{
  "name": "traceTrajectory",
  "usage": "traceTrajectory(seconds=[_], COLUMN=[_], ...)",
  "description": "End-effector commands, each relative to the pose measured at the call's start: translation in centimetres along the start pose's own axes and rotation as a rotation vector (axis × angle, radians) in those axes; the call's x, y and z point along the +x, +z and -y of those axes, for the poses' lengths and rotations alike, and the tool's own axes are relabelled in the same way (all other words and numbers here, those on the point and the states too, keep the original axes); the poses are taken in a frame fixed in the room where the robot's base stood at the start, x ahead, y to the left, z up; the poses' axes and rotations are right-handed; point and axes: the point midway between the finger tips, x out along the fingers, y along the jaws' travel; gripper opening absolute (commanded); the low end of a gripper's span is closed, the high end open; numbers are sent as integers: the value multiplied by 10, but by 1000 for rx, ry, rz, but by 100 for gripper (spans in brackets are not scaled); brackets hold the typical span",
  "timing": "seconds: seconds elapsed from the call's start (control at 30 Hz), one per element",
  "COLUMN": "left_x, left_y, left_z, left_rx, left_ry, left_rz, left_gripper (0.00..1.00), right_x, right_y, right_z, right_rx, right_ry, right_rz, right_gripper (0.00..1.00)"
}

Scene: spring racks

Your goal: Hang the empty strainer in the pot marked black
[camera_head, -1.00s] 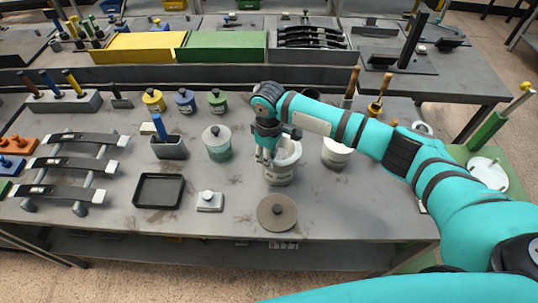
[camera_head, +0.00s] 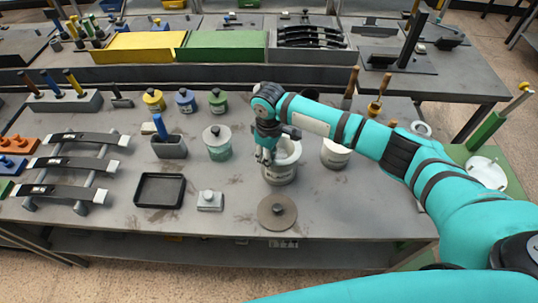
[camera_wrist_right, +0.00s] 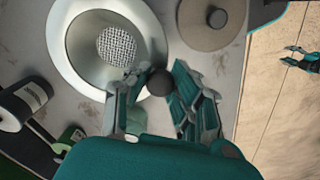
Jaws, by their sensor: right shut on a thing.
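A pale pot (camera_head: 281,176) stands near the middle of the bench; its dark lettering is too small to read. In the right wrist view, a wide pale rim surrounds a round mesh, the strainer (camera_wrist_right: 118,46), with nothing visible lying on it. My right gripper (camera_head: 264,157) is at the pot's left rim. In the wrist view its fingers (camera_wrist_right: 152,88) are closed in on a dark round knob (camera_wrist_right: 160,83), which seems to be the strainer's handle end. How the strainer rests on the pot is partly hidden. A small teal gripper, apparently my left (camera_wrist_right: 293,57), is over the floor with fingers apart.
A round lid (camera_head: 277,213) lies in front of the pot. A second pale pot (camera_head: 336,154) stands to the right, and a green-white lidded jar (camera_head: 218,148) to the left. A black tray (camera_head: 159,190) and a small metal block (camera_head: 210,201) are at the front left.

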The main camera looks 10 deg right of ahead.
Motion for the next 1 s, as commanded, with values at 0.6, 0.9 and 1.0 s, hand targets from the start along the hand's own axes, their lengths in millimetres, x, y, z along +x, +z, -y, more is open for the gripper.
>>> traceTrajectory(seconds=[0.6, 0.9, 1.0], left_x=[3, 4, 4], left_y=[0, 0, 0], left_z=[0, 0, 0], left_rx=[0, 0, 0], left_ry=[0, 0, 0], left_rz=[0, 0, 0], left_gripper=[40, 40, 40], right_x=[10, 13, 13], right_y=[0, 0, 0], right_z=[0, 0, 0], right_rx=[0, 0, 0], right_ry=[0, 0, 0], right_rz=[0, 0, 0], right_gripper=[0, 43, 48])
